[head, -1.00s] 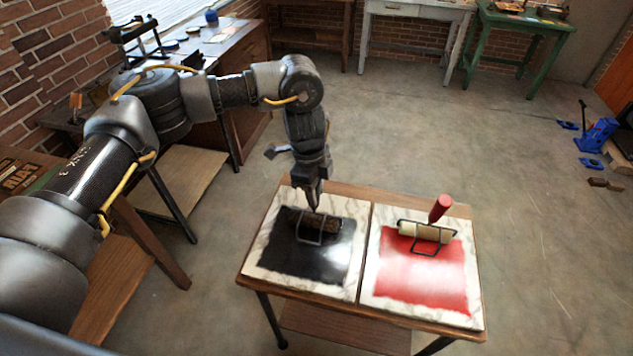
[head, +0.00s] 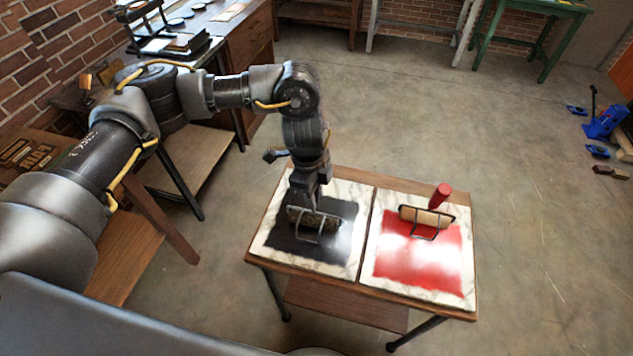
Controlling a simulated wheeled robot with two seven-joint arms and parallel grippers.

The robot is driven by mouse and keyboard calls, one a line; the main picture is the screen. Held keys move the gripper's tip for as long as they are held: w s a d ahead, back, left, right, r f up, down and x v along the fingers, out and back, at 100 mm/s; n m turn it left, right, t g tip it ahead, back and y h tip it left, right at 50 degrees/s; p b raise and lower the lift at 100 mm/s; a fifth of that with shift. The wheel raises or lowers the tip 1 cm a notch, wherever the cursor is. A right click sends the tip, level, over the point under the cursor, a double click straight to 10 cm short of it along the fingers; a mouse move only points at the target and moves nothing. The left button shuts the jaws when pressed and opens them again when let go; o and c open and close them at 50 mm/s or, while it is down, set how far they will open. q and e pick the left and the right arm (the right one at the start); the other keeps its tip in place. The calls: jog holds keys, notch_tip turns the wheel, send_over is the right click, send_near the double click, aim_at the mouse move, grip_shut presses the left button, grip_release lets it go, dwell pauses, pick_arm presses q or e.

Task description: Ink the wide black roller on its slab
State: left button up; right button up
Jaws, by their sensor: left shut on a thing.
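The wide black roller (head: 313,217) is on the slab with black ink (head: 343,243), toward its back part. Its wire frame (head: 308,236) points to the near side. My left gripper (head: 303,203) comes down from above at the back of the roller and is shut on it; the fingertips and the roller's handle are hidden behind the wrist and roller. Whether the roller touches the ink or hovers just above it is hard to tell. My right gripper is not in view.
A second slab with red ink (head: 396,283) lies to the right on the same small table (head: 262,263). A pale roller with a red handle (head: 441,193) rests on it. A bench with a press (head: 165,32) stands at the back left. Open floor lies right of the table.

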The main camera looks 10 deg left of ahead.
pick_arm(q)
jog(key=shift+s, duration=0.2)
jog(key=shift+s+a+p, duration=0.15)
jog(key=shift+s+p, duration=1.4)
jog(key=shift+s, duration=0.2)
jog(key=shift+r, duration=0.1)
jog(key=s+p, duration=0.3)
jog(key=shift+s+a, duration=0.1)
jog(key=shift+s, duration=0.3)
